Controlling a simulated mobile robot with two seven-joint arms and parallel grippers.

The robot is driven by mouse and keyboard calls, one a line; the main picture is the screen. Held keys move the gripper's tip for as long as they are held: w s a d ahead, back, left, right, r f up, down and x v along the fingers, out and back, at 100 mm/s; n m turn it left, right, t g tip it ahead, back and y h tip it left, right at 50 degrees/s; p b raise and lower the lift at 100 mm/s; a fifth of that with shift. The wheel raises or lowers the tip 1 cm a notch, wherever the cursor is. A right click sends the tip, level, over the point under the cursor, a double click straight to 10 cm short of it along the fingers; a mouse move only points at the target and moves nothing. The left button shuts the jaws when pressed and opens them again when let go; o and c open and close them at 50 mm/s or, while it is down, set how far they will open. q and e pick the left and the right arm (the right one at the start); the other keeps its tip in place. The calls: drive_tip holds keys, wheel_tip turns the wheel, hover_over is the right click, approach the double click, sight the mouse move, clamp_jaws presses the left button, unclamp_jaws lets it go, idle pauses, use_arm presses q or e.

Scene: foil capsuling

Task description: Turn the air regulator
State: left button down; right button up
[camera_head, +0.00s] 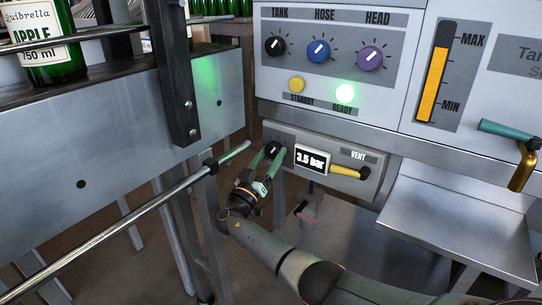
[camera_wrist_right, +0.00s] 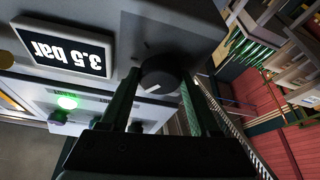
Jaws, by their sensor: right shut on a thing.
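The air regulator (camera_head: 272,150) is a round black knob on the lower grey panel, left of the gauge display (camera_head: 312,160), which reads 3.5 bar. In the right wrist view the knob (camera_wrist_right: 160,77) shows a white pointer mark on its face, and the display (camera_wrist_right: 66,50) appears upside down. My right gripper (camera_head: 267,160) is shut on the knob, with one green finger on each side of it. The fingers hide part of the knob in the head view. My left gripper is not in view.
A yellow vent lever (camera_head: 349,172) sits right of the display. Above are the tank, hose and head knobs and a lit green ready lamp (camera_head: 345,93). A metal rail (camera_head: 110,231) with a green end lies close left of my right gripper. A steel shelf (camera_head: 455,225) stands at right.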

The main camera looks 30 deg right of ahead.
drive_tip(key=shift+w+m+g+h, duration=0.1)
drive_tip(key=shift+m+g+h, duration=0.45)
drive_tip(key=shift+m, duration=0.95)
drive_tip(key=shift+m+g, duration=0.3)
drive_tip(key=shift+g, duration=0.05)
drive_tip(key=o, duration=1.4)
drive_tip(key=shift+c, duration=0.2)
drive_tip(key=v, duration=0.7)
drive_tip(key=shift+a, duration=0.2)
